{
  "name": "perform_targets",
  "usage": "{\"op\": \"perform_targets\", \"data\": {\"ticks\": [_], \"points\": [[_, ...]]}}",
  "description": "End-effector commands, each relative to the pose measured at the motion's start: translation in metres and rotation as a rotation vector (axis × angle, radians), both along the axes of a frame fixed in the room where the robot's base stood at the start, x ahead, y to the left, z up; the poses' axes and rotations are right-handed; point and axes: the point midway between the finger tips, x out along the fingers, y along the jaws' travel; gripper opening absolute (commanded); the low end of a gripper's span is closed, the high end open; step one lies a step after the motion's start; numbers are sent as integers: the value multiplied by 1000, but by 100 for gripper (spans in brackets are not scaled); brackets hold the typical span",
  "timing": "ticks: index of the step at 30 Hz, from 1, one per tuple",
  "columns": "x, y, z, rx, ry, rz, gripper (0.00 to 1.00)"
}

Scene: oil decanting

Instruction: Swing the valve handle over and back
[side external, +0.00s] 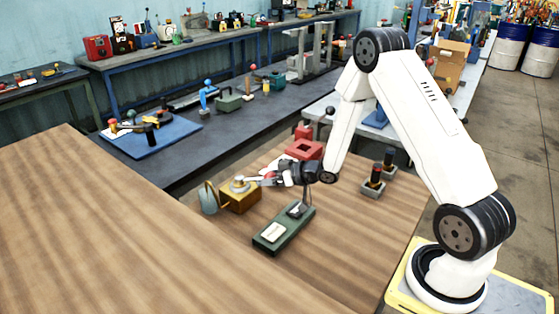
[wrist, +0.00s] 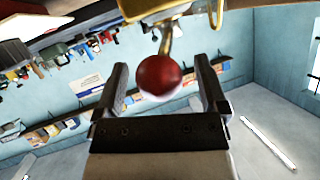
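The valve is a brass-yellow block (side external: 240,199) with a pale round top, on the wooden table in the side view. In the wrist view part of its yellow body (wrist: 134,9) shows at the top edge. Its handle is a short metal rod (wrist: 166,42) ending in a red ball (wrist: 160,74). My gripper (side external: 262,181) is just right of the valve block. In the wrist view my gripper (wrist: 162,66) is open, with the red ball between its two fingers and a visible gap on each side. In the side view the ball is small and partly hidden by the fingers.
A grey vessel (side external: 208,198) stands just left of the valve. A green box (side external: 270,240) with a white plate lies in front of my gripper. A red block (side external: 305,150) is behind it. The table's left part is bare.

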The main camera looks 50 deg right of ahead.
Motion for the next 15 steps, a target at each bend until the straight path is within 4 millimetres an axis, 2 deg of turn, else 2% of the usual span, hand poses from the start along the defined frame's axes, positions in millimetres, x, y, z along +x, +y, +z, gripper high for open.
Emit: {"op": "perform_targets", "data": {"ticks": [8, 15], "points": [[-3, -1, 0, 1, 3, -3, 92], [-18, -7, 7, 2, 3, -5, 92]]}}
